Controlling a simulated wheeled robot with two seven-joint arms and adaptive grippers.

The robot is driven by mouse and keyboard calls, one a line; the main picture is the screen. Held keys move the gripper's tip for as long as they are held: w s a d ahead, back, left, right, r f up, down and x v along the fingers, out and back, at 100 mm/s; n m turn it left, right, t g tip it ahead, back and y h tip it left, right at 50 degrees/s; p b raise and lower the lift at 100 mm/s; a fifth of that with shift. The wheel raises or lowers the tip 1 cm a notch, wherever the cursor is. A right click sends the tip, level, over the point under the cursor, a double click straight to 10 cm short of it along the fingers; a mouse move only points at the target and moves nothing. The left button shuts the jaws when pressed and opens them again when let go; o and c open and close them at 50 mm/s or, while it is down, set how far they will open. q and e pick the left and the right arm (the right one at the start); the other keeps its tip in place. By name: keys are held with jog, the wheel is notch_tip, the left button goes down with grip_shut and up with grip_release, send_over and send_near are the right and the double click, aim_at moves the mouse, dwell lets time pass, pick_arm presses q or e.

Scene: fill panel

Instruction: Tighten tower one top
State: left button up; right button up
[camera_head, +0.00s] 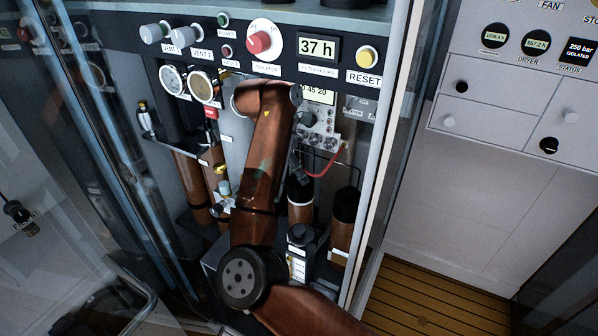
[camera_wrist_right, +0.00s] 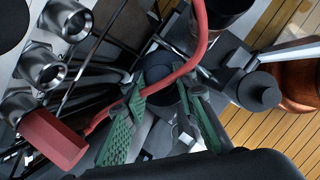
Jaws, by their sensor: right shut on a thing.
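My right gripper (camera_wrist_right: 164,90) is shut on a dark round top (camera_wrist_right: 163,68), with a green-padded finger on each side of it in the right wrist view. In the head view my right arm reaches into the open cabinet, and the gripper (camera_head: 296,170) is at the black top of a copper-coloured tower (camera_head: 301,212). The arm and gripper hide part of this tower. I cannot read a label that says which tower is one. My left gripper is not in view.
A red hose (camera_head: 330,165) arcs close beside the gripper and crosses the right wrist view (camera_wrist_right: 203,40). Another black-topped tower (camera_head: 345,205) stands to the right. Gauges (camera_head: 172,79) and a red isolator knob (camera_head: 259,42) are above. A glass door edge bounds the cabinet's right side.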

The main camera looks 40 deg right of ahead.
dwell(0.4)
jog(key=o, duration=1.2)
